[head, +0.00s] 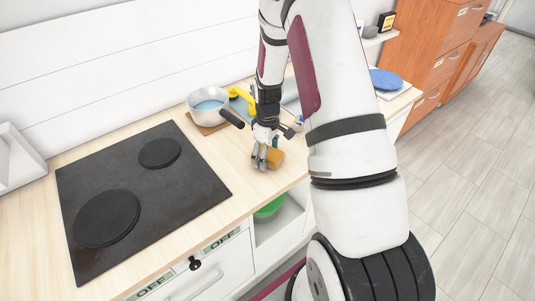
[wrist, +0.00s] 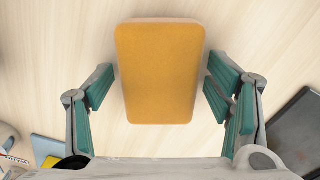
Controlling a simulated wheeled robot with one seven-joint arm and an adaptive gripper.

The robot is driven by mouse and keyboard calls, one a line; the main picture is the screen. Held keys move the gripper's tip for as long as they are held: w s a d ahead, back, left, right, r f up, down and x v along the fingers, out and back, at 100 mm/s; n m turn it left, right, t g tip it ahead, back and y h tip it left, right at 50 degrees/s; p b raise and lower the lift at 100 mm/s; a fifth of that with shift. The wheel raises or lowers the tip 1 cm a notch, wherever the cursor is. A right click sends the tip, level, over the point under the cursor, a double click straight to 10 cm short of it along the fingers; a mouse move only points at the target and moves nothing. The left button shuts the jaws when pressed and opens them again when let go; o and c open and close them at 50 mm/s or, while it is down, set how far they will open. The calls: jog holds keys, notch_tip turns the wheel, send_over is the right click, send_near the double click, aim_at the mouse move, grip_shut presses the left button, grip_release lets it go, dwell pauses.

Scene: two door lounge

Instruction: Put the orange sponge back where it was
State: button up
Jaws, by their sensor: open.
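The orange sponge (head: 274,157) lies flat on the light wood counter, near its front edge in the head view. In the wrist view the sponge (wrist: 160,72) is upright in the picture, with wood around it. My gripper (head: 264,162) is open, low over the counter at the sponge.
A black cooktop (head: 140,195) lies to the left. A pot (head: 207,103) with a dark handle stands behind my gripper on a wooden board. A blue round thing (head: 386,79) lies at the right.

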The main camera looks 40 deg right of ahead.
notch_tip(320, 180, up, 12)
jog(key=b, duration=0.2)
jog(key=s+a+r+m+t, duration=0.1)
jog(key=s+a+r, duration=0.2)
jog(key=a+r, duration=0.35)
jog(key=s+a+r+m+t, duration=0.1)
jog(key=s+a+r+t, duration=0.15)
jog(key=r, duration=0.65)
jog(key=s+a+r+m+t, duration=0.1)
jog(key=s+a+r, duration=0.2)
jog(key=s, duration=0.4)
jog(key=s+a+r+m+t, duration=0.1)
jog(key=s+a+r, duration=0.3)
jog(key=s+a, duration=0.2)
jog(key=shift+s+m, duration=0.4)
jog(key=shift+s, duration=0.45)
